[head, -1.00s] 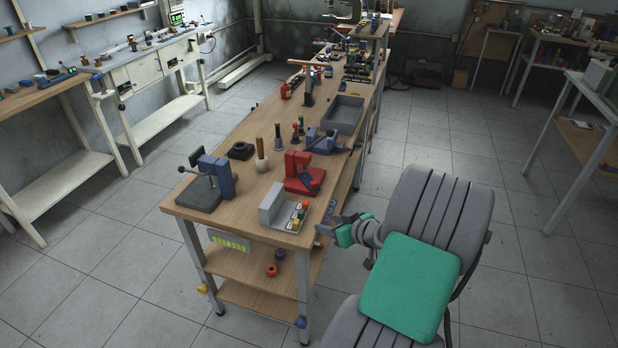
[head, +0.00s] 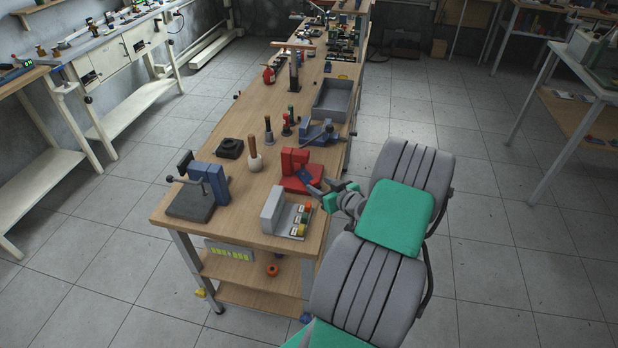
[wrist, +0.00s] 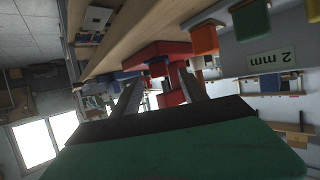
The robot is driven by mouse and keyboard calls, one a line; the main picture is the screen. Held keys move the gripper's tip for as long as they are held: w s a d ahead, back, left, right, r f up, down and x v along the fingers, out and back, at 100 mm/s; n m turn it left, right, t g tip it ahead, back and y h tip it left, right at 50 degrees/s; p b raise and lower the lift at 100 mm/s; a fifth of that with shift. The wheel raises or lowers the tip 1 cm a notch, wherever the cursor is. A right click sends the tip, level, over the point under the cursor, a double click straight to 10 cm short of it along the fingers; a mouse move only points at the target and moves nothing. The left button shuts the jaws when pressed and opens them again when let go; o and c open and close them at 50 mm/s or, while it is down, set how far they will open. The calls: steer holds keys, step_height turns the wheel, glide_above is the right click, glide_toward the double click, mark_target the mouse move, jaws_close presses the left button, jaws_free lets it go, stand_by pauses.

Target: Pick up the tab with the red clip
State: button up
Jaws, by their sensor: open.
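The grey rack (head: 272,212) stands on the front right part of the wooden bench, with a row of tabs bearing coloured clips. The red clip (head: 308,206) looks to be at the far end of the row, small in the head view. My gripper (head: 325,187) is at the bench's right edge, beyond and right of the row. In the wrist view my gripper (wrist: 160,84) has its fingers apart with nothing held; the red clip is right of them.
A red fixture (head: 294,165) stands just behind the rack, close to my gripper, and appears past my fingers in the wrist view. A blue vise (head: 214,184) and a wooden-handled tool (head: 254,155) stand left.

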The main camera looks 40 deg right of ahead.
mark_target(308, 177)
steer(key=shift+x, duration=1.1)
steer(key=shift+d, duration=0.1)
steer(key=shift+c, duration=0.5)
jaws_close()
